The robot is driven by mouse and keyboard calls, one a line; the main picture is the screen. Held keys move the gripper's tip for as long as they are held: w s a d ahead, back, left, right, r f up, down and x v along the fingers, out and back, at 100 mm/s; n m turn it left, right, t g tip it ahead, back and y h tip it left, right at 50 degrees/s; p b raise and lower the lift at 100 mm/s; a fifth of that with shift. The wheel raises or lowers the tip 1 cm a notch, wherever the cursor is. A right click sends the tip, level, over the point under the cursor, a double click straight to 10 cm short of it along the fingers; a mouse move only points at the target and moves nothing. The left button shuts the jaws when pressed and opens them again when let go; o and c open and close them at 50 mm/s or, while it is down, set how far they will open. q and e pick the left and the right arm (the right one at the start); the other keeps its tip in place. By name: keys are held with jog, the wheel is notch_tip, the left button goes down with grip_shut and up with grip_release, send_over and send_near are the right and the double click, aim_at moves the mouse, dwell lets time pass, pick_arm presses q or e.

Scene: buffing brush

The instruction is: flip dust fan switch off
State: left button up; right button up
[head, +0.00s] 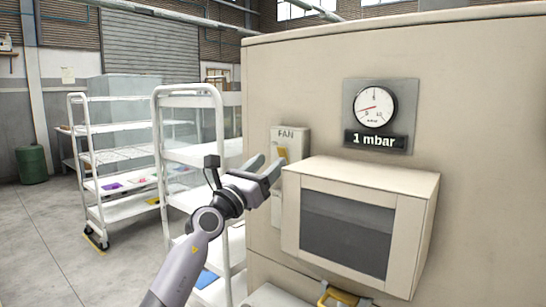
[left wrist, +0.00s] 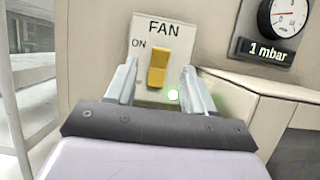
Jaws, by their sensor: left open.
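The fan switch (left wrist: 158,69) is a yellow rocker on a pale plate (left wrist: 178,38) marked FAN, with ON lettered at its upper left. In the head view the FAN plate (head: 291,138) is on the left part of the beige cabinet's front. My left gripper (head: 267,170) is in front of the plate and hides part of it. In the left wrist view its two fingers (left wrist: 160,85) are spread, one on each side of the switch, with nothing between them. I cannot tell whether they touch the plate. My right gripper is not in view.
A beige box with a dark window (head: 345,230) juts out right of the switch, close to my left gripper. A gauge reading 1 mbar (head: 375,107) is above it. White shelf carts (head: 160,95) stand at the left. Open floor (head: 40,240) lies at the far left.

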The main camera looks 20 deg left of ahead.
pick_arm(q)
jog(key=shift+v, duration=1.8)
